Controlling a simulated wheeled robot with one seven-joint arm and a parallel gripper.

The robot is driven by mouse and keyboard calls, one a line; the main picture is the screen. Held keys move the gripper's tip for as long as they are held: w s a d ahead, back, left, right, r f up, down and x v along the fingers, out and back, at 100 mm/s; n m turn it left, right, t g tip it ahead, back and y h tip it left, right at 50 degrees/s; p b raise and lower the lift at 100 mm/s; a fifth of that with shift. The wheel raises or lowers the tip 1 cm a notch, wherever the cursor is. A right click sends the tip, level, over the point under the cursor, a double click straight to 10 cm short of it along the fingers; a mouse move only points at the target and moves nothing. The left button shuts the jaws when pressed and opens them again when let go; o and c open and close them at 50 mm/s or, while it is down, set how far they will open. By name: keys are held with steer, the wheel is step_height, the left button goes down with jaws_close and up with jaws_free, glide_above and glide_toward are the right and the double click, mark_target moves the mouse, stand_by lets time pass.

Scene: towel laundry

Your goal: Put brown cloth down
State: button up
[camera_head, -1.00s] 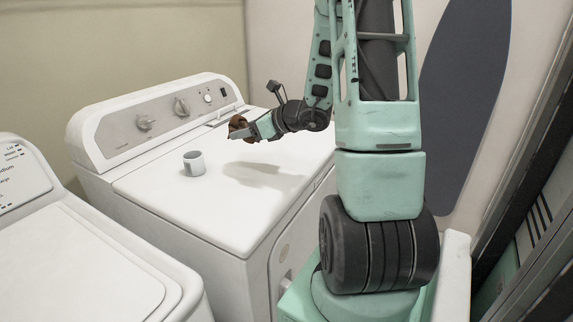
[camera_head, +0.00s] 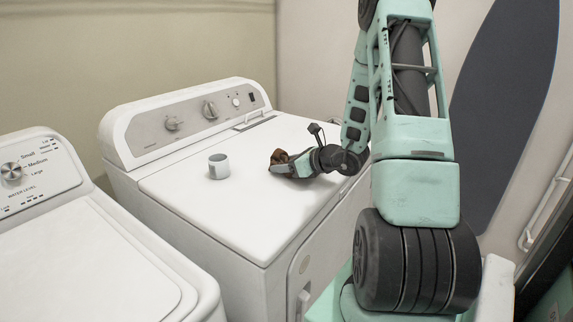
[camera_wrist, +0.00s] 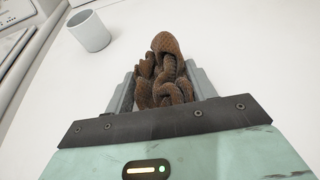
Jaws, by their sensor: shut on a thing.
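The brown cloth (camera_wrist: 165,72) is a crumpled bundle between the two grey fingers of my gripper (camera_wrist: 162,88) in the wrist view. In the head view the cloth (camera_head: 278,156) shows as a small brown lump at the tip of my gripper (camera_head: 283,167). My gripper is shut on it, low over the white top of the right-hand machine (camera_head: 230,215). I cannot tell whether the cloth touches the top. The fingers hide part of the cloth.
A white cup (camera_head: 218,166) stands on the same machine top, left of my gripper; it also shows in the wrist view (camera_wrist: 89,31). A control panel (camera_head: 190,118) rises along the back. Another white machine (camera_head: 80,250) stands at the left.

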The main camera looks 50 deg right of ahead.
steer(key=shift+f, duration=0.15)
steer(key=o, duration=1)
